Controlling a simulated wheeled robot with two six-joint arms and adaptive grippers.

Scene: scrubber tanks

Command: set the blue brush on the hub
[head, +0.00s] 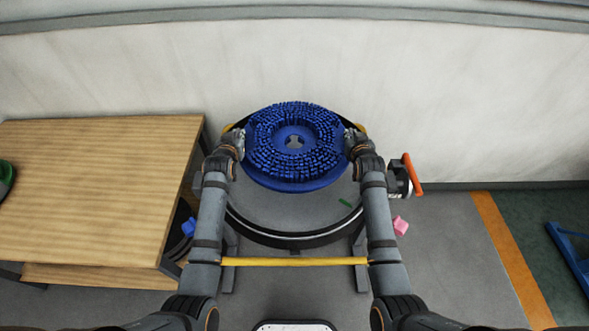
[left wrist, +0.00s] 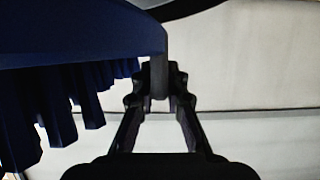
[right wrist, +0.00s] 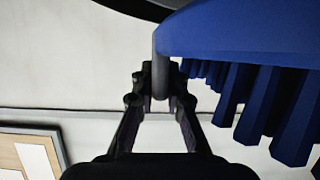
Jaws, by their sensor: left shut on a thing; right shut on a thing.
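The blue brush (head: 292,177) is a round disc with a central hole and dense bristles on the face towards the head camera. It is in front of the upper part of a round grey tank with a black rim (head: 293,238). My left gripper (head: 236,140) is shut on a grey grip at the brush's left edge, seen in the left wrist view (left wrist: 160,80). My right gripper (head: 353,141) is shut on the matching grip at the right edge, seen in the right wrist view (right wrist: 160,80). The hub is not clearly visible; the brush hides that area. I cannot tell whether they touch.
A wooden table (head: 95,190) stands at the left. A valve with an orange handle (head: 413,174) sticks out right of the tank. A yellow bar (head: 295,261) crosses in front. A small green piece (head: 346,203) lies on the tank. A pink object (head: 401,226) is at the right.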

